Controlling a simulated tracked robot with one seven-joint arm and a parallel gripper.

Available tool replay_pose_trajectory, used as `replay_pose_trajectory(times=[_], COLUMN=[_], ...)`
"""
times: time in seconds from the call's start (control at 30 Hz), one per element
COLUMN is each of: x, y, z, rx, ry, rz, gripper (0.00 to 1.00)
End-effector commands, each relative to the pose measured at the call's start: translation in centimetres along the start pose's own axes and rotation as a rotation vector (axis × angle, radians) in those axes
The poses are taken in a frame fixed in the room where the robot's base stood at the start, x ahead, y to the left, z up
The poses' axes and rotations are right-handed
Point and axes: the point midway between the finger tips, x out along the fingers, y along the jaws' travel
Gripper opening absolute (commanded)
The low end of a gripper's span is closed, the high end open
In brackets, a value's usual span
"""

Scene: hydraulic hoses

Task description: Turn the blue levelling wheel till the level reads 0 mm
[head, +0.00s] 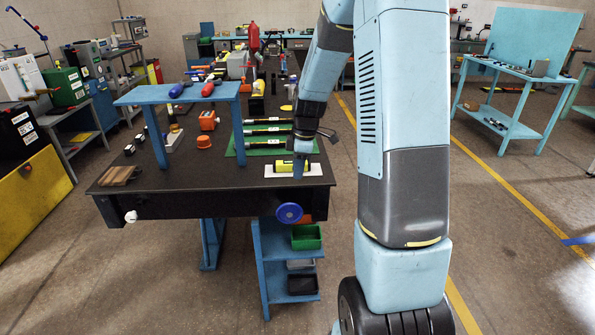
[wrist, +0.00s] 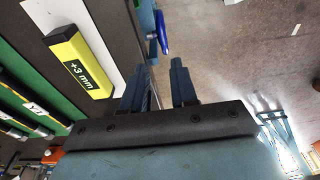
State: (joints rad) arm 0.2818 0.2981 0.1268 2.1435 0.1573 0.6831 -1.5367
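The blue levelling wheel (head: 289,213) sits on the front face of the dark workbench, near its right corner. In the wrist view the wheel (wrist: 163,33) shows beyond my fingertips, seen nearly edge-on. A yellow level (head: 284,167) lies on a white plate (head: 311,170) on the bench top. In the wrist view the level (wrist: 92,55) carries a dark display that reads +3 mm. My gripper (wrist: 160,68) is open, its two fingers apart with nothing between them. In the head view my gripper (head: 299,167) appears beside the level, above the wheel in the picture; it touches neither visibly.
A blue raised shelf (head: 170,94) stands on the bench's left. A green mat (head: 265,134) with several hoses lies behind the level. Below the wheel is a blue rack with a green bin (head: 306,237). The floor before the bench's left part is clear.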

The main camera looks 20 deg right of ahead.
Motion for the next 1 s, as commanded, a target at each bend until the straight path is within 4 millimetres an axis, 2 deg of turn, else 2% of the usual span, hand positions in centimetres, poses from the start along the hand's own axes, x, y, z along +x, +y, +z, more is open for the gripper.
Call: replay_pose_trajectory(times=[0.17, 0.33, 1.0], x=[0.1, 0.3, 0.9], y=[0.0, -0.1, -0.3], z=[-0.1, -0.4, -1.6], rx=[0.015, 0.183, 1.433], ry=[-0.001, -0.009, -0.069], rz=[-0.001, -0.005, 0.028], gripper=[0.28, 0.28, 0.28])
